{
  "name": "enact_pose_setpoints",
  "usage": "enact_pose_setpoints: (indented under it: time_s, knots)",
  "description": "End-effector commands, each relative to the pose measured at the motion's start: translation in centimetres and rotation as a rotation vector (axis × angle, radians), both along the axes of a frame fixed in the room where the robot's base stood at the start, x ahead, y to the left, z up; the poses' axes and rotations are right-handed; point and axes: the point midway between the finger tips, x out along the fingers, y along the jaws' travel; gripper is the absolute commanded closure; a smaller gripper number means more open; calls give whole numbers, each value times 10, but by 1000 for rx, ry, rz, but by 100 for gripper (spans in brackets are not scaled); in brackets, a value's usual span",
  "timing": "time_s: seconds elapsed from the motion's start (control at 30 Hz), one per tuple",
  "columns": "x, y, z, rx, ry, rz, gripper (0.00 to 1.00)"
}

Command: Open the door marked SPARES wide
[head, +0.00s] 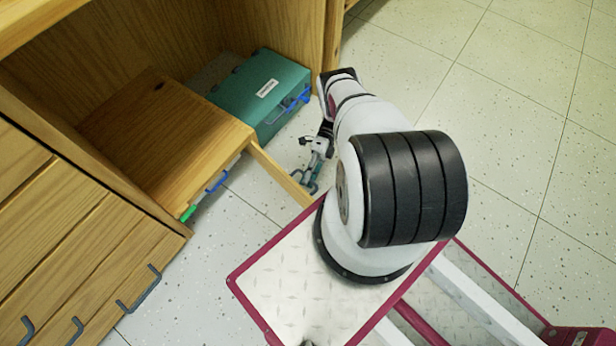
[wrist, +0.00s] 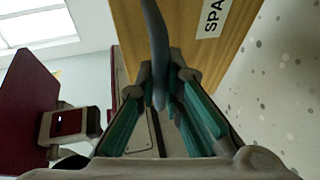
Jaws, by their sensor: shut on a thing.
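The SPARES door (wrist: 185,22) is a wooden panel with a white label (wrist: 213,18) in the wrist view, where only "SPA" is readable. In the head view the door (head: 278,174) shows almost edge-on and stands partly open, swung out from the corner of a low wooden cabinet (head: 165,120). My gripper (wrist: 162,78) is shut on its grey-blue handle (wrist: 155,35), which runs between the teal finger pads. My gripper also shows in the head view (head: 313,182), beside the door's outer end and partly hidden by my arm.
A teal box (head: 262,90) with a white label and blue handle stands behind the door. Blue (head: 217,181) and green (head: 188,213) handles show at the cabinet's front. Wooden drawers (head: 80,260) stand at left. Speckled floor (head: 500,120) at right is clear.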

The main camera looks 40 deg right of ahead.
Motion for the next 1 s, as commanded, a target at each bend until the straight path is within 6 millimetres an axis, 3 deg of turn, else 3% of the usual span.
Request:
enact_pose_setpoints:
  time_s: [0.17, 0.2, 0.3, 0.73, 1.0]
  knots:
    - [-1, 1, -1, 0, 2, 1, 100]
    - [-1, 1, -1, 0, 2, 1, 89]
    - [-1, 0, -1, -1, 2, 0, 70]
    - [0, 0, 4, 0, 0, -1, 70]
    - [1, 0, 33, 1, 1, -1, 70]
